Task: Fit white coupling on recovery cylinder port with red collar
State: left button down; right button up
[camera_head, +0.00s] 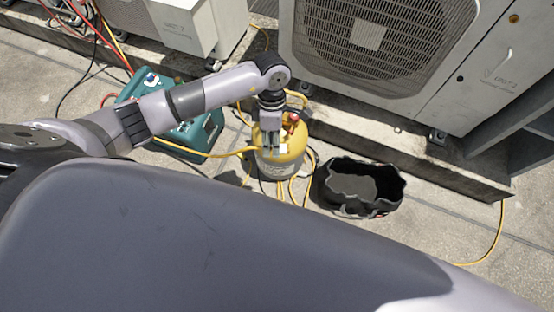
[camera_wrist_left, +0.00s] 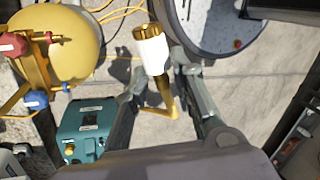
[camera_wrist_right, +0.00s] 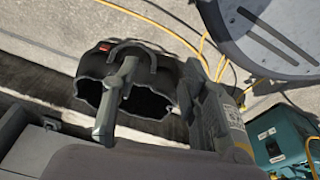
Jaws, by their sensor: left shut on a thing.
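My left gripper (camera_wrist_left: 165,75) is shut on the white coupling (camera_wrist_left: 153,50), which has a ribbed brass end and a bent brass stem with a yellow hose. In the head view the coupling (camera_head: 284,148) shows as a small white patch in front of the yellow recovery cylinder (camera_head: 280,167). The cylinder also shows in the left wrist view (camera_wrist_left: 62,40), apart from the coupling, with brass valve fittings, a red part (camera_wrist_left: 12,45) and a blue part (camera_wrist_left: 36,101). My right gripper (camera_wrist_right: 165,85) is open and empty above a black tool bag.
The open black tool bag (camera_head: 357,190) stands right of the cylinder. A teal recovery machine (camera_head: 190,135) stands to its left. Yellow hoses (camera_head: 300,185) loop around the cylinder. A condenser unit (camera_head: 370,45) and its concrete kerb (camera_head: 400,145) lie behind.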

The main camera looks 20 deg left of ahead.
aim_at(291, 131)
pick_arm(q)
notch_tip(291, 131, down, 18)
jog(key=w+n+t+h+b, duration=0.2)
jog(key=n+t+h+b, duration=0.25)
jog(key=n+b, duration=0.8)
jog(key=w+n, duration=0.1)
jog(key=w, duration=0.1)
jog(key=w+n+b, duration=0.1)
jog(key=w, duration=0.2)
jog(key=shift+d+n+g, duration=0.2)
jog(key=shift+n+g, duration=0.05)
jog(key=shift+g, duration=0.1)
pick_arm(e)
notch_tip(291, 131, up, 12)
jog(key=w+t, duration=0.1)
jog(key=w, duration=0.1)
jog(key=shift+w, duration=0.4)
pick_arm(q)
jog(key=shift+p, duration=0.35)
pick_arm(e)
jog(key=shift+s+r, duration=0.1)
jog(key=shift+r, duration=0.55)
pick_arm(q)
jog(key=shift+w+b, duration=0.45)
jog(key=shift+w, duration=0.4)
pick_arm(e)
jog(key=shift+f, duration=0.45)
